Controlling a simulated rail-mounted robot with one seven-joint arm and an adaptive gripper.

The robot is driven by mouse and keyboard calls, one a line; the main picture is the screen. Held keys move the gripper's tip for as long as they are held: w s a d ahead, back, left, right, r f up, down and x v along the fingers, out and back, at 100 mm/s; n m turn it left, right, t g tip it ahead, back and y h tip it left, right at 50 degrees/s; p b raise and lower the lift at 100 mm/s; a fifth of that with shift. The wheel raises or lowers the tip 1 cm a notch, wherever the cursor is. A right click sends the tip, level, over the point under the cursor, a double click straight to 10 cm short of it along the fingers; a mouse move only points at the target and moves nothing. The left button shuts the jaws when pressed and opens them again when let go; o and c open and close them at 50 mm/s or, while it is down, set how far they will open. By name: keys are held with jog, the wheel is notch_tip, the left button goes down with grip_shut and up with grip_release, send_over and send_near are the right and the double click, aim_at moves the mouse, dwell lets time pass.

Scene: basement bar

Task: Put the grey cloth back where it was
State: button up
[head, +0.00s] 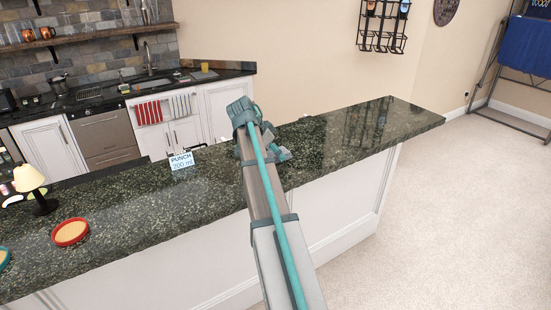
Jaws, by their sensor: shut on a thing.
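My gripper (277,154) is low over the dark granite counter (360,135), mostly hidden behind my own arm. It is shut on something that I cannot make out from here. A grey-and-white striped cloth (181,105) hangs on the front of the back cabinets, beside a red-and-white striped cloth (149,112). No other grey cloth can be made out. A darker patch lies on the counter just right of my gripper; I cannot tell whether it is shadow.
A card reading "PUNCH 700 ml" (181,160) stands on the counter left of my gripper. Further left are a red-rimmed round dish (70,232) and a small lamp (34,188). The counter's right end is clear. A wire rack (383,25) hangs on the wall.

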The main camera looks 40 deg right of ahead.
aim_at(276, 160)
jog(key=shift+w+d+f, duration=0.15)
jog(key=shift+d+f, duration=0.1)
jog(key=shift+f, duration=0.05)
jog(key=shift+f+p, duration=0.6)
jog(key=shift+f, duration=1.05)
jog(key=shift+f, duration=0.2)
jog(key=o, duration=1.1)
jog(key=shift+r, duration=0.1)
